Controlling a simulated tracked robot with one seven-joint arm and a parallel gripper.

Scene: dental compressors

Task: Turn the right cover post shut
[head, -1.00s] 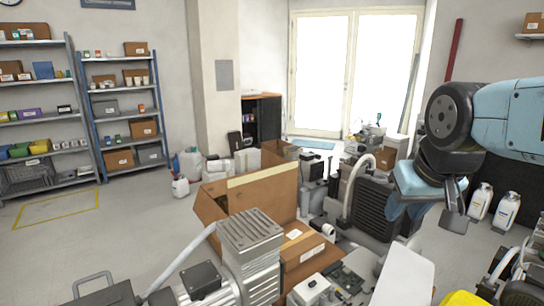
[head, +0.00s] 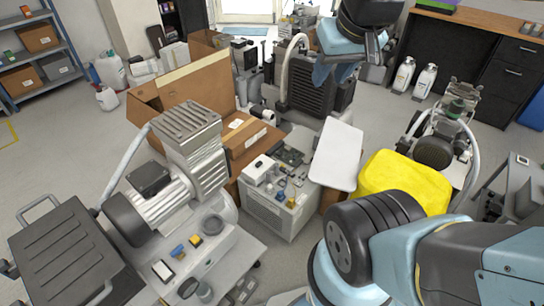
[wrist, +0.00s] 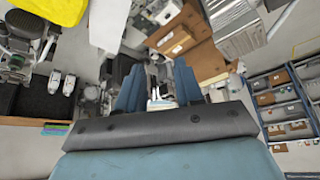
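I cannot make out the right cover post for certain in either view. A silver compressor with a finned head (head: 190,125) and a motor (head: 160,200) stands on a grey base at the left front in the head view. Small blue, yellow and black parts (head: 180,251) sit on its base. My gripper (head: 338,65) hangs at the top centre of the head view, well away from this compressor. In the wrist view its two blue fingers (wrist: 158,85) stand apart with nothing seen held between them.
An open cardboard box (head: 165,90) stands behind the compressor. Another compressor (head: 440,145) stands at the right. Clear floor lies at the left.

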